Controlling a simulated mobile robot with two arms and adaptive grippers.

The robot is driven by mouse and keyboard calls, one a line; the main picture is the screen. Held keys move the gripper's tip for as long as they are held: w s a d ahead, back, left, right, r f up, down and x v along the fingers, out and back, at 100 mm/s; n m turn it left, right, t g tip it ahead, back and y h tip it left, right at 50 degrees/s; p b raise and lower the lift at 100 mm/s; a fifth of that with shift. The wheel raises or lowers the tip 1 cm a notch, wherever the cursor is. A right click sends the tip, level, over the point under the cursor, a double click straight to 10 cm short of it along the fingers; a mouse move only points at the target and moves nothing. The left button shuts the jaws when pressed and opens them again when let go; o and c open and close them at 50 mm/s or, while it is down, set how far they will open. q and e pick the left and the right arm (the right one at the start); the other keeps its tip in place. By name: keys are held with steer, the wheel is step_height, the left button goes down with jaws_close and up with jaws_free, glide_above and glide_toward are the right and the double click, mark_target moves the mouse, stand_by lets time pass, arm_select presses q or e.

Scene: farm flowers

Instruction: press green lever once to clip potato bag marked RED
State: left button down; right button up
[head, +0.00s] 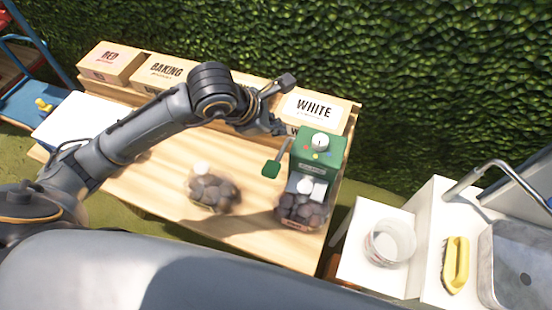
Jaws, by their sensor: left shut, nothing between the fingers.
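The green clipping machine (318,150) stands at the right end of the wooden table. Its lever (271,169) has a green paddle and sticks out on the left side, slanting down. A net bag of dark potatoes (302,208) sits at the machine's front, under its head. A small reddish label shows low on it, too small to read. Another potato bag (212,190) stands left of it on the table. My left gripper (279,128) is shut and empty, just above the lever's upper end. I cannot tell if it touches. My right gripper is not in view.
Boxes marked RED (110,62), BAKING (165,73) and WHITE (313,108) line the table's back. A clear bucket (390,243), a yellow brush (456,262) and a metal sink (520,265) stand at right. The table's left front is clear.

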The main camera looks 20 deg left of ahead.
mark_target(274, 161)
arm_select(q)
step_height(274, 161, down, 6)
steer(key=s+b, duration=0.1)
steer(key=b, duration=0.3)
steer(key=shift+s, duration=0.3)
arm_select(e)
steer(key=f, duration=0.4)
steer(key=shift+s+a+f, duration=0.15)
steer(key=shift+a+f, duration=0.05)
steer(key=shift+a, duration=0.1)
arm_select(q)
steer(key=shift+a, duration=0.1)
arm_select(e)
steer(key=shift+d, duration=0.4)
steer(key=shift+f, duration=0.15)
arm_select(q)
steer(key=shift+f+b, duration=0.4)
steer(key=shift+b, duration=0.25)
steer(key=shift+s, duration=0.1)
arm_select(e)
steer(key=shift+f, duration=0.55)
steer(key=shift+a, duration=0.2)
